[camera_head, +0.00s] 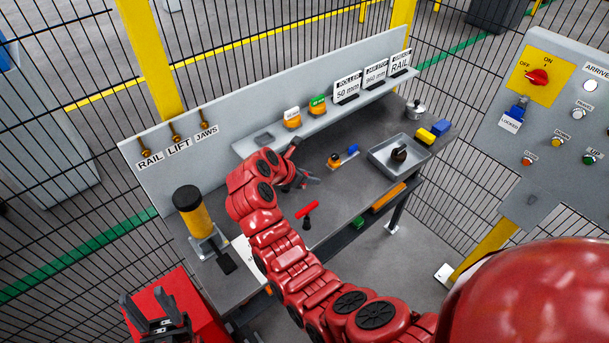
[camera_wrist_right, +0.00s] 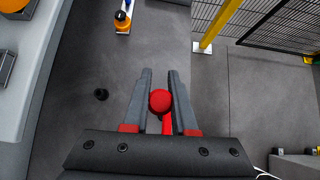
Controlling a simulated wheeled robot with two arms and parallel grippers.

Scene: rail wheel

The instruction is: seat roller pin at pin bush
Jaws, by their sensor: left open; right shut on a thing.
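My right gripper (camera_wrist_right: 159,102) is shut on a red round-ended part (camera_wrist_right: 160,99), held between its two grey fingers over the grey bench. I cannot tell whether this is the roller pin. In the head view my right gripper (camera_head: 302,172) is partly hidden by its own red arm. A red bar with a black stem (camera_head: 307,211) shows just below it. A small black cylinder (camera_wrist_right: 101,94) shows left of the fingers in the right wrist view. My left gripper (camera_head: 160,322) is open and empty, low at the left. I cannot identify the pin bush.
An orange and blue piece (camera_head: 336,160) lies on the bench (camera_head: 350,195). A grey tray (camera_head: 377,158) holds a dark rounded part. A yellow cylinder on a stand (camera_head: 197,220) is at the left end. A shelf with signs (camera_head: 360,95) runs along the back.

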